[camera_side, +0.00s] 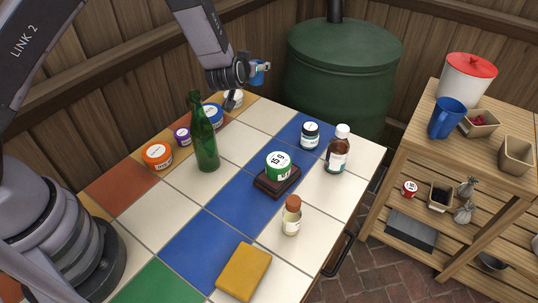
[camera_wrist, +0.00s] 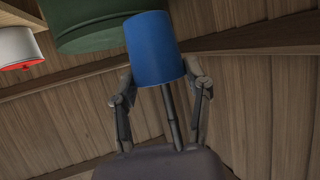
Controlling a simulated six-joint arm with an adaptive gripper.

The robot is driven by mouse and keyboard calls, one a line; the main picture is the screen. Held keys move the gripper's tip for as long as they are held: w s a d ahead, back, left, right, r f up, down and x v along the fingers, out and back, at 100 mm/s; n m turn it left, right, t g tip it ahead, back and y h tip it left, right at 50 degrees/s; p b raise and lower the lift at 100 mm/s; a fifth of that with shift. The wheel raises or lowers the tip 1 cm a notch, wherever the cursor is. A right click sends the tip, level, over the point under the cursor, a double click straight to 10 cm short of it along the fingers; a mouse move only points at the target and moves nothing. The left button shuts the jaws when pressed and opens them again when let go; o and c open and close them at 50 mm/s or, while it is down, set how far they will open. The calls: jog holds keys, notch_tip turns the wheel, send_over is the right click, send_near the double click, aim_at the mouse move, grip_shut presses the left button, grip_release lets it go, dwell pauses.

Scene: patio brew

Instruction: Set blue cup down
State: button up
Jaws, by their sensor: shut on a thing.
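The blue cup (camera_side: 259,71) is held up in the air near the back edge of the tiled table, left of the green tank. My gripper (camera_side: 246,73) is shut on it, with the cup at the fingertips. The inside of the cup and the exact finger contact are not clear. The cup is clear of the table (camera_side: 180,200).
Below my gripper stand several jars and a green bottle (camera_side: 204,135). A green-labelled jar (camera_side: 279,164) is on a dark block, near a brown bottle (camera_side: 339,150). A yellow sponge (camera_side: 243,271) lies in front. A blue mug (camera_side: 446,118) is on the right shelf. Several white tiles are bare.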

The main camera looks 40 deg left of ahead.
jog(key=s+a+r+m+h, duration=0.1)
jog(key=s+a+r, duration=0.5)
jog(key=s+r, duration=0.55)
jog(key=s+d+f+m+g+h, duration=0.2)
jog(key=d+f+m+g+h, duration=0.1)
jog(key=d+f+m+h, duration=0.8)
jog(key=shift+s+d+f+m+g+h, duration=0.15)
jog(key=shift+s+f+m+g+h, duration=0.7)
jog(key=shift+s+f, duration=1.8)
jog(key=shift+s+d+f+m+g+h, duration=0.15)
jog(key=shift+s+f+m+g+h, duration=0.6)
jog(key=shift+s+f, duration=1.85)
jog(key=shift+s+d+f+m+g+h, duration=0.15)
jog(key=shift+s+f+m+g+h, duration=0.85)
jog(key=shift+f, duration=2.55)
jog(key=shift+s+t, duration=0.4)
jog(key=shift+s, duration=0.3)
